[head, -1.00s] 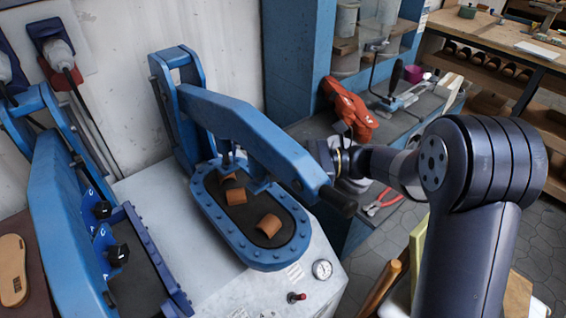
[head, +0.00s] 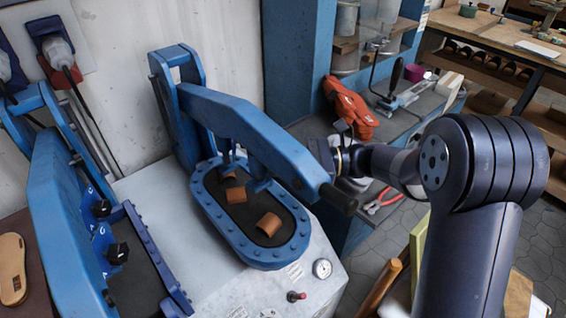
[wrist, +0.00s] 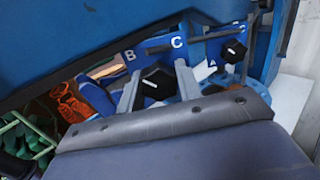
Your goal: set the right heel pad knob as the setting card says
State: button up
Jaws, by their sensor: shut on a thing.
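In the wrist view, my gripper (wrist: 155,79) has its two grey fingers on either side of a black knob (wrist: 157,86) and is shut on it. The knob has a white mark, and the letters B and C stand on the blue plate beside it. A second black knob (wrist: 233,50) sits to the right, near a letter A, apart from my fingers. In the head view, my gripper and these knobs are hidden behind the blue press arm (head: 250,130). I cannot make out a setting card in either view.
The blue oval press bed (head: 215,212) holds several brown leather pieces. A second blue press (head: 65,200) with two black knobs stands at the left. A gauge (head: 322,268) is in front. An orange tool (head: 350,108) and red pliers (head: 384,200) lie on the shelf behind my arm.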

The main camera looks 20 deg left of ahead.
jog(key=shift+f, duration=0.1)
jog(key=n+b, duration=0.4)
jog(key=n, duration=0.1)
jog(key=shift+f, duration=0.15)
jog(key=n+b, duration=0.4)
jog(key=shift+n+b, duration=0.4)
jog(key=n+b, duration=0.7)
jog(key=shift+r+n, duration=0.2)
jog(key=shift+n, duration=0.1)
jog(key=shift+r+b, duration=0.1)
jog(key=shift+b, duration=0.25)
jog(key=o, duration=1)
jog(key=shift+w, duration=0.1)
jog(key=shift+c, duration=0.2)
